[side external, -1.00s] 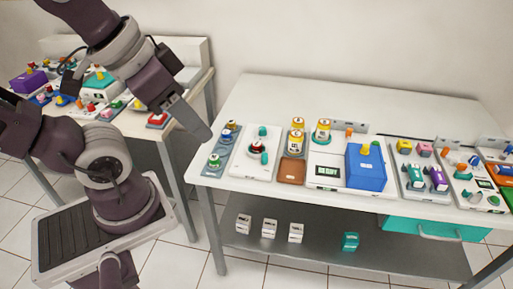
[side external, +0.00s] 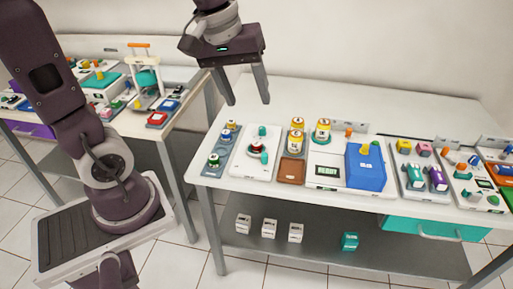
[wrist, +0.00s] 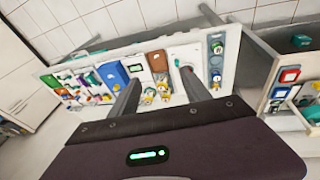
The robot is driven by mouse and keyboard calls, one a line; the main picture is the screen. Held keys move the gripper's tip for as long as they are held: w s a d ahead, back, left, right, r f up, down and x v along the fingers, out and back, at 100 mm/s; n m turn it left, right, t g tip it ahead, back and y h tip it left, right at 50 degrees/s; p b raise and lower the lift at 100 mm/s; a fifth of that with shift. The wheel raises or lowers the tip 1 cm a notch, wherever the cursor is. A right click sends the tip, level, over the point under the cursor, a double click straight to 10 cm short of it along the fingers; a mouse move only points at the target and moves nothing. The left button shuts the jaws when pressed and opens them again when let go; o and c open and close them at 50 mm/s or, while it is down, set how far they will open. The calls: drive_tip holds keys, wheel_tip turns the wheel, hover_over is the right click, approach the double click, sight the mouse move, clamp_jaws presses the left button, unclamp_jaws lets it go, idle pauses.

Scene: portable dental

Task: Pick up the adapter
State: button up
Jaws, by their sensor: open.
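I cannot tell for sure which piece is the adapter; several small fittings lie on the table's panels. A teal fitting (side external: 415,177) and a purple fitting (side external: 438,180) stand on a white panel right of the blue box (side external: 367,166). A red-and-white round piece (side external: 256,148) and a teal piece (side external: 265,157) sit on a white panel at the left. My gripper (side external: 248,101) is open and empty, fingers pointing down, above the left part of the table. In the wrist view its fingers (wrist: 160,76) are spread, with nothing between them.
Yellow-topped jars (side external: 322,130) stand near a brown tray (side external: 291,169). A grey strip with small jars (side external: 221,145) lies at the table's left end. The white table's back half (side external: 370,105) is clear. A second, cluttered table (side external: 185,85) stands behind left.

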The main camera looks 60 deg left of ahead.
drive_tip(key=w+a+f+n+g, duration=0.1)
drive_tip(key=w+a+f+n, duration=0.3)
drive_tip(key=w, duration=0.1)
drive_tip(key=n+g, duration=0.2)
drive_tip(key=n, duration=0.8)
hover_over(256, 143)
drive_tip(key=f, duration=1.7)
drive_tip(key=shift+d+f, duration=0.1)
drive_tip(key=shift+d, duration=0.2)
drive_tip(key=f, duration=0.6)
drive_tip(key=shift+a+f, duration=0.25)
drive_tip(key=shift+f, duration=0.15)
clamp_jaws()
